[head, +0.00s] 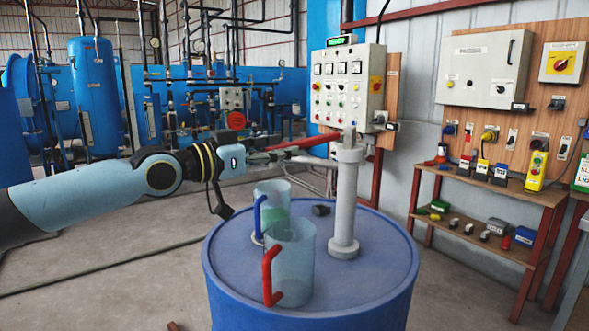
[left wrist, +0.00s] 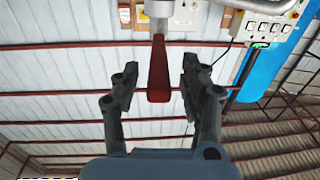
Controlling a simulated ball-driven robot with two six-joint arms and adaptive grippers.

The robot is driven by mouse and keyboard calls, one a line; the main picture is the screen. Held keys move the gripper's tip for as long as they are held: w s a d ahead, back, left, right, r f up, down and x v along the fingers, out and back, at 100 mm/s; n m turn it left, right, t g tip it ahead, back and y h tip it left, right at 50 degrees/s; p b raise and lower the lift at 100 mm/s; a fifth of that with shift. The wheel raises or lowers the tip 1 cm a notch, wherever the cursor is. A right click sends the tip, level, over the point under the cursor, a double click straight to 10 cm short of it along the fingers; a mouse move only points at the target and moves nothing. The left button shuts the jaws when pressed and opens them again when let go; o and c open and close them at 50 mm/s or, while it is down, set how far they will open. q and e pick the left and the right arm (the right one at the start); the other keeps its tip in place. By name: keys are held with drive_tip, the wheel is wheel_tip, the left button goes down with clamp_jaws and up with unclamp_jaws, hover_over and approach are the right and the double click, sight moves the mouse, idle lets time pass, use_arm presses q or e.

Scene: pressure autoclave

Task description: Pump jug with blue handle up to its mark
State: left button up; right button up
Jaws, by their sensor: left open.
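A blue drum (head: 375,270) carries a grey pump column (head: 345,205) with a red lever (head: 312,140) reaching left from its top. A clear jug with a blue handle (head: 258,216) stands behind a clear jug with a red handle (head: 270,275). Greenish liquid seems to show in the blue-handled jug, partly hidden by the front jug; I cannot make out its mark. My left gripper (head: 268,156) is at the lever's outer end. In the left wrist view, the red lever (left wrist: 158,68) lies between the open fingers (left wrist: 158,80), with gaps on both sides. My right gripper is out of view.
A small black object (head: 321,210) lies on the drum beside the column. A control panel (head: 347,85) stands behind the pump. A wooden bench (head: 490,180) with switches and boxes is at the right. Blue tanks (head: 95,95) and pipes fill the back left. The left floor is mostly open.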

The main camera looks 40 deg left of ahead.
sight(295, 142)
use_arm(q)
drive_tip(key=b+x, duration=0.1)
drive_tip(key=x, duration=0.1)
drive_tip(key=shift+w, duration=0.35)
drive_tip(key=shift+w+d, duration=0.2)
drive_tip(key=shift+w, duration=0.15)
drive_tip(key=shift+w+d, duration=0.15)
drive_tip(key=shift+w, duration=0.1)
clamp_jaws()
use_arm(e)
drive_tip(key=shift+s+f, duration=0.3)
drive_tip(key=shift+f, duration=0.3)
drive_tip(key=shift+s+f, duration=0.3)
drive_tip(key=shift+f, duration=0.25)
